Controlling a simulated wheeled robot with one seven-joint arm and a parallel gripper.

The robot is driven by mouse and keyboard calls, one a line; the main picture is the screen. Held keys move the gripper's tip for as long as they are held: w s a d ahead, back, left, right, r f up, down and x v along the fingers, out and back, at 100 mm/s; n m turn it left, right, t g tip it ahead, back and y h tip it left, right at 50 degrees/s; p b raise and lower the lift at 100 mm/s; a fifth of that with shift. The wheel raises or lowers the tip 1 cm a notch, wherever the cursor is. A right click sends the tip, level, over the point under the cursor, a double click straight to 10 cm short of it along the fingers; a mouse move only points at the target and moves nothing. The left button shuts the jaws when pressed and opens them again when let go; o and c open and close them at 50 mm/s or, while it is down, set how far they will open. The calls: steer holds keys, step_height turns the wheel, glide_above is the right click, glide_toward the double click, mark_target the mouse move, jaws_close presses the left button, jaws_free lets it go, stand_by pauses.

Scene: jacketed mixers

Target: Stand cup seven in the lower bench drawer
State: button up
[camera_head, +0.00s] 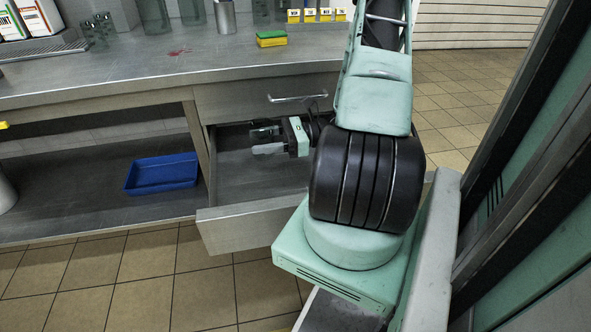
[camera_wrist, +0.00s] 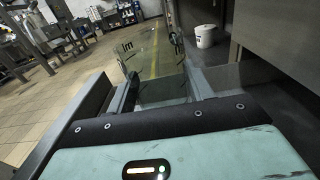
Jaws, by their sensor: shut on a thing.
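My gripper (camera_head: 266,140) reaches in over the open lower bench drawer (camera_head: 245,228), its fingers pointing left and lying below the level of the benchtop. In the wrist view the fingers (camera_wrist: 160,93) are closed on a clear, see-through cup (camera_wrist: 150,62) with dark markings on its wall. I cannot read a seven on it. In the head view the cup can hardly be made out, and I cannot tell whether its base touches the drawer floor. The part of the drawer that shows looks empty. My arm hides the drawer's right side.
The closed upper drawer's handle (camera_head: 297,98) is just above my gripper. A blue tray (camera_head: 162,173) lies on the shelf left of the drawer. On the benchtop are a yellow-green sponge (camera_head: 271,39), a metal beaker (camera_head: 225,17) and glassware.

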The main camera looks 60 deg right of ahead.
step_height(320, 180, down, 10)
steer(key=b, duration=0.3)
steer(key=shift+r, duration=0.1)
steer(key=shift+f, duration=0.25)
steer(key=shift+f, duration=0.35)
steer(key=o, duration=1.1)
steer(key=shift+o, duration=0.2)
steer(key=shift+r, duration=0.1)
